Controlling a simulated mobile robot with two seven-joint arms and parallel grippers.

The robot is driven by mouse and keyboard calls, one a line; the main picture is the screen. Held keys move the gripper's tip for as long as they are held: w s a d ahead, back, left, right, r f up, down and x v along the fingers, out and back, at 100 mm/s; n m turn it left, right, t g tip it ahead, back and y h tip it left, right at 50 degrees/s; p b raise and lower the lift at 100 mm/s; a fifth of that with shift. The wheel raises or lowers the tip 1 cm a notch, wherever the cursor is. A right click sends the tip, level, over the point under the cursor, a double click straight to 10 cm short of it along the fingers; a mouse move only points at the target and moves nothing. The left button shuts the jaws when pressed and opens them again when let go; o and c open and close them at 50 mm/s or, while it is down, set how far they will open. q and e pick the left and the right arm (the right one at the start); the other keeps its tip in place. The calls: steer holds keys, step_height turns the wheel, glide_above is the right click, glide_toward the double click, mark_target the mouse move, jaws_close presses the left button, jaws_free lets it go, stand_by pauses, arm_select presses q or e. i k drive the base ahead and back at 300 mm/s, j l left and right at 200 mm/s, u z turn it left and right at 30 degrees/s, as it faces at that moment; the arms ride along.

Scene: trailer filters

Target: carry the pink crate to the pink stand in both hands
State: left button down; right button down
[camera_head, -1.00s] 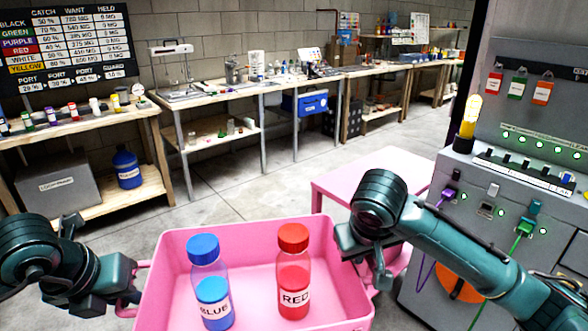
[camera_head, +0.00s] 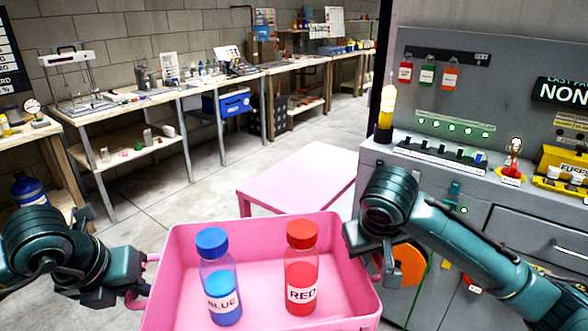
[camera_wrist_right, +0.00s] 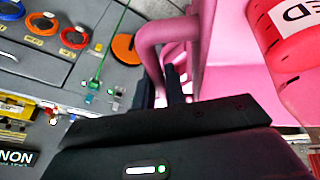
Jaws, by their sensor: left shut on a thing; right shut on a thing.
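The pink crate (camera_head: 262,238) is held up in front of me at the bottom of the head view, roughly level. A blue-capped bottle (camera_head: 220,275) and a red-capped bottle (camera_head: 301,270) stand upright in it. My left gripper (camera_head: 143,285) is at the crate's left side, shut on its handle, with the fingers partly hidden. My right gripper (camera_wrist_right: 172,85) is shut on the pink right handle (camera_wrist_right: 160,35), clear in the right wrist view. The pink stand (camera_head: 298,178) is beyond the crate, slightly right of centre, with a bare top.
A grey cabinet (camera_head: 490,215) with switches and lamps stands close on the right, beside my right arm. Workbenches (camera_head: 150,110) with tools line the back wall. The concrete floor (camera_head: 185,190) left of the stand is clear.

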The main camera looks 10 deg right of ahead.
mark_target(288, 197)
steer(key=i+l, duration=0.2)
steer(key=i, duration=0.25)
steer(key=i+l, duration=0.2)
steer(key=i, duration=0.25)
steer(key=i+l, duration=0.2)
steer(key=i, duration=0.25)
steer(key=i+l, duration=0.2)
steer(key=i, duration=0.25)
